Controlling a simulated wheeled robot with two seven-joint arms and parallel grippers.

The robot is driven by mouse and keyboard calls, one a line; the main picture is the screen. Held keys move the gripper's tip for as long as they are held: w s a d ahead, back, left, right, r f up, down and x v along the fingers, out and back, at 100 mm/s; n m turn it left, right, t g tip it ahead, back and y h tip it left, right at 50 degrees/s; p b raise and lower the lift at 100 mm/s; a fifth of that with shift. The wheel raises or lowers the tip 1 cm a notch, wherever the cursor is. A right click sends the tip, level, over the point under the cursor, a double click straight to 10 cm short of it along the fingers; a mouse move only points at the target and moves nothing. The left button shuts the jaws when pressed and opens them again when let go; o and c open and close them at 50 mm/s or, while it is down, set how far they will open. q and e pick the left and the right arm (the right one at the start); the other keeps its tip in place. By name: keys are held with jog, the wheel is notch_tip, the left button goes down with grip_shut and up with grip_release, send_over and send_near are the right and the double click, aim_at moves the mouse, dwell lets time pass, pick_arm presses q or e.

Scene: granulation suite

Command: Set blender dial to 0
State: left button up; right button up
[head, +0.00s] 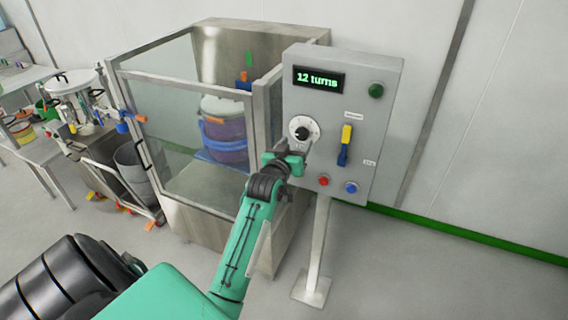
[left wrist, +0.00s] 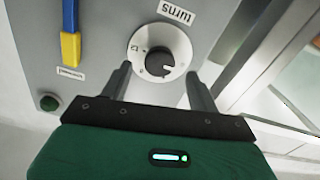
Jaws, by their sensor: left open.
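The blender dial (head: 302,129) is a black knob on a white round scale, on the front of a grey control panel (head: 372,98). The panel's display (head: 319,78) reads "12 turns" in green. My left gripper (head: 300,150) is at the panel, just below the dial, and partly overlaps its lower edge. In the left wrist view the dial (left wrist: 159,64) sits between and just beyond the two fingertips of my open left gripper (left wrist: 160,78), which look apart from the knob. My right gripper is not in view.
The panel also has a yellow-and-blue lever (head: 345,145), a green button (head: 376,90), a red button (head: 323,181) and a blue button (head: 351,187). Left of it stands a glass-walled enclosure (head: 190,110) with a purple drum (head: 224,140) inside. Floor is clear at right.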

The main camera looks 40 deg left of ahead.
pick_arm(q)
jog(key=b+v, duration=0.2)
jog(key=v, duration=0.7)
jog(key=shift+s, duration=0.2)
jog(key=shift+d, duration=0.1)
jog(key=w+d+f+m+g+h, duration=0.1)
jog(key=d+f+g, duration=0.1)
jog(key=f, duration=0.8)
jog(key=w+d+f+g+h, duration=0.1)
jog(key=w+d+f+g, duration=0.1)
jog(key=f, duration=0.9)
jog(key=s+d+f+m+g, duration=0.1)
jog(key=s+d+f, duration=0.15)
jog(key=f, duration=0.55)
jog(key=s+d+f+g+h, duration=0.1)
jog(key=s+f+g, duration=0.15)
jog(key=f, duration=0.45)
jog(key=s+d+f+m, duration=0.1)
jog(key=s+d+f, duration=0.15)
jog(key=f, duration=0.55)
jog(key=s+d+f+m+g+h, duration=0.1)
jog(key=s+d+f+m+g, duration=0.15)
jog(key=s+f, duration=1.1)
jog(key=s+d+f+m+g, duration=0.1)
jog(key=s+f+g, duration=0.3)
jog(key=s+f, duration=0.95)
jog(key=s+f+g, duration=0.1)
jog(key=s+g, duration=0.1)
jog(key=s, duration=1.4)
jog(key=shift+a+g, duration=0.3)
